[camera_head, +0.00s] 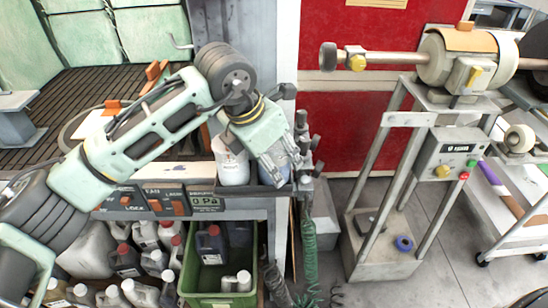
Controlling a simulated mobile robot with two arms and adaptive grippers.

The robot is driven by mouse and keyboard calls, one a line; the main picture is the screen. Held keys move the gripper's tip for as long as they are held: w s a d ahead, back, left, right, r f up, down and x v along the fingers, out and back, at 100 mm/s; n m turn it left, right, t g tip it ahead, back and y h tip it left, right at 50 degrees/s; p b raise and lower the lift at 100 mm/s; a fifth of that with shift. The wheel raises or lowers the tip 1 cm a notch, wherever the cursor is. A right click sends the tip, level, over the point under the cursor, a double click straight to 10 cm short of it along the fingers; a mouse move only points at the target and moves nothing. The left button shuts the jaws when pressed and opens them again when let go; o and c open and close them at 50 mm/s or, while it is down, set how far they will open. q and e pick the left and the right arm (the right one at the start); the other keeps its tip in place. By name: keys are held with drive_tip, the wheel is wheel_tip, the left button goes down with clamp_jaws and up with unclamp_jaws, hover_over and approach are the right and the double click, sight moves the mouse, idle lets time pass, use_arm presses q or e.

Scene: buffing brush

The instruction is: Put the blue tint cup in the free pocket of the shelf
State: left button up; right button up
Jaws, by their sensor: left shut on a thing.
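My left arm reaches in from the left, and my left gripper (280,174) points down at the right end of a narrow dark shelf (252,188) on the bench's front edge. It is shut on a grey-blue cup, the blue tint cup (272,173), most of which the fingers hide. The cup is at the shelf, just right of a white cup (232,162) standing there. I cannot tell whether the blue cup's base touches the shelf, and its pocket is hidden. My right gripper is not in view.
Dark fittings (302,140) rise close to the gripper's right. A green crate (218,280) and several bottles sit below. A buffing machine (462,62) is on a metal stand at the right, with a blue ring (403,243) on its lower plate. Grey floor (440,270) lies open beside it.

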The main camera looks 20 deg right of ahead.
use_arm(q)
drive_tip(key=o, duration=1.4)
drive_tip(key=shift+r, duration=0.1)
